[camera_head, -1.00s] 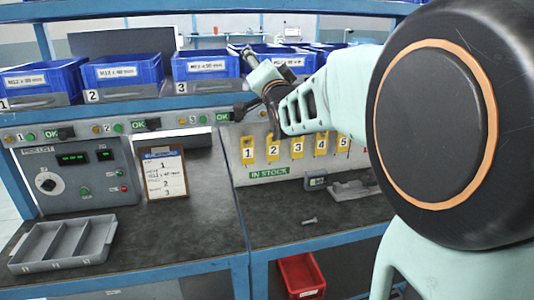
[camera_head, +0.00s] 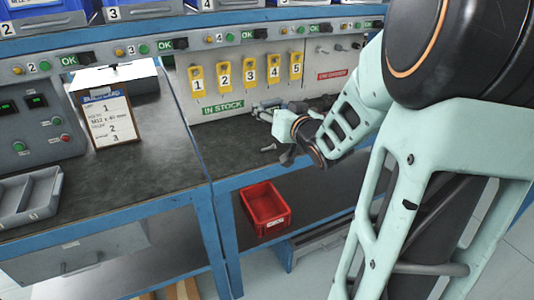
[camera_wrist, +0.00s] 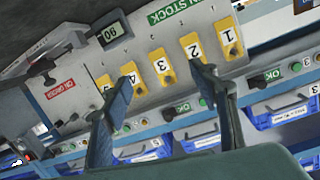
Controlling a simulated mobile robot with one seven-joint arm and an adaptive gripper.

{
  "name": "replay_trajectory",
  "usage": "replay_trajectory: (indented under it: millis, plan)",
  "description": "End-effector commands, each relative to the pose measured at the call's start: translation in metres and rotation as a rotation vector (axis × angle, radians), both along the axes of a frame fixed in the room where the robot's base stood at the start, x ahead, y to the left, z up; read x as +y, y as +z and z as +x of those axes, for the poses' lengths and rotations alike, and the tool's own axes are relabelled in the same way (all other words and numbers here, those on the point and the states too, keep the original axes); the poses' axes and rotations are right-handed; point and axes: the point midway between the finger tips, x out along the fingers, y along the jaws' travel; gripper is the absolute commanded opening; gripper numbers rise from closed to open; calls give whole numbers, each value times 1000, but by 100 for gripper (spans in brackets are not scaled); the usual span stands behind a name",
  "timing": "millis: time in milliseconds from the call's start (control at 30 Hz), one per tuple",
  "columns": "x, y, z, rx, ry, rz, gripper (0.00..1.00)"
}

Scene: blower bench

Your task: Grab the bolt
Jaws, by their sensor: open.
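The bolt (camera_head: 268,148) is small and grey. It lies on the dark bench top in the head view, below the yellow numbered tags. My gripper (camera_head: 288,157) is just to the right of the bolt in that view, small and dark, and apart from it as far as I can tell. In the wrist view my gripper (camera_wrist: 161,76) has its two fingers spread wide with nothing between them. I cannot make out the bolt in the wrist view.
Yellow tags (camera_head: 249,73) hang on the back panel behind the bench. A red bin (camera_head: 265,209) sits below the bench edge. A clipboard (camera_head: 108,117) and a grey divided tray (camera_head: 25,198) are at left. The bench left of the bolt is clear.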

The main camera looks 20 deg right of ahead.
Motion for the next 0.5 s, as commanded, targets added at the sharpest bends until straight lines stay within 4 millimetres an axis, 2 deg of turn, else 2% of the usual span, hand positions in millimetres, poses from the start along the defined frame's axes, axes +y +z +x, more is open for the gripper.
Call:
replay_trajectory:
  millis: [33, 200, 400, 500]
  plan:
    - [-7, -18, -11, 16, -1, -17, 55]
    - [-13, -56, -42, 60, 31, -81, 55]
    - [-12, -88, -73, 91, 70, -143, 55]
    - [-10, -97, -83, 98, 85, -161, 55]
